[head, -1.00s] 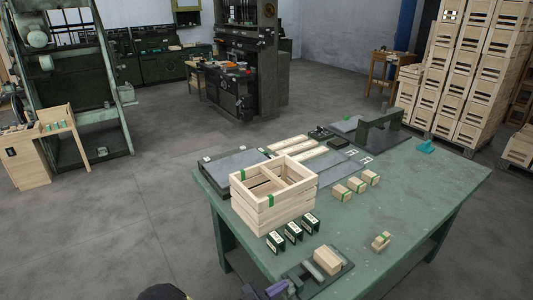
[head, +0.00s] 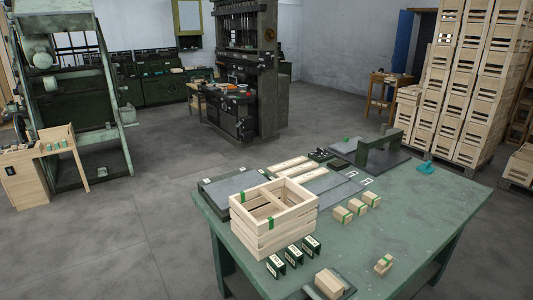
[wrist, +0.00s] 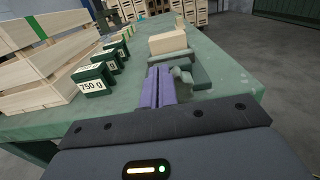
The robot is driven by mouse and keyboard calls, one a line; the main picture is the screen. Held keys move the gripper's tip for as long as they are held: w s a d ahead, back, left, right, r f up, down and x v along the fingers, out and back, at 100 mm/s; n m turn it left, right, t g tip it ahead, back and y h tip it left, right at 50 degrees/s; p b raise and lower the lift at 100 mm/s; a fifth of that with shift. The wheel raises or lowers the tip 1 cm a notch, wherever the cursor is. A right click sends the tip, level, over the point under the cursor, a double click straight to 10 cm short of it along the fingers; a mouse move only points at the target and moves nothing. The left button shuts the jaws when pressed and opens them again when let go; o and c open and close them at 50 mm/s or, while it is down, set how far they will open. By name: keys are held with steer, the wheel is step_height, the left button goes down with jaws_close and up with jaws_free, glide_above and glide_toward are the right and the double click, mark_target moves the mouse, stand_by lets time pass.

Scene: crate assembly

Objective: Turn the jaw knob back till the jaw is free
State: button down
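The jaw fixture (wrist: 205,91) is a dark green plate with raised grey-green parts (wrist: 182,76) at the near end of the bench. A pale wooden block (wrist: 168,42) sits on it. In the head view the block (head: 329,284) is at the bottom edge, and most of the fixture is cut off. My gripper (wrist: 158,72) shows in the wrist view as two purple fingers side by side, shut, with nothing visible between them. The fingertips are close beside the fixture's raised parts; I cannot tell whether they touch. I cannot make out the knob clearly.
A slatted wooden crate (head: 258,237) stands on the green bench (head: 415,240), left of the fixture. Black-green labelled blocks (head: 294,255) stand in front of it. Small banded wooden blocks (head: 384,263) lie to the right. The bench's right side is mostly clear.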

stand_by(0.3)
steer(key=shift+w+a+r, duration=0.15)
steer(key=shift+r, duration=0.2)
steer(key=v, duration=0.6)
stand_by(0.4)
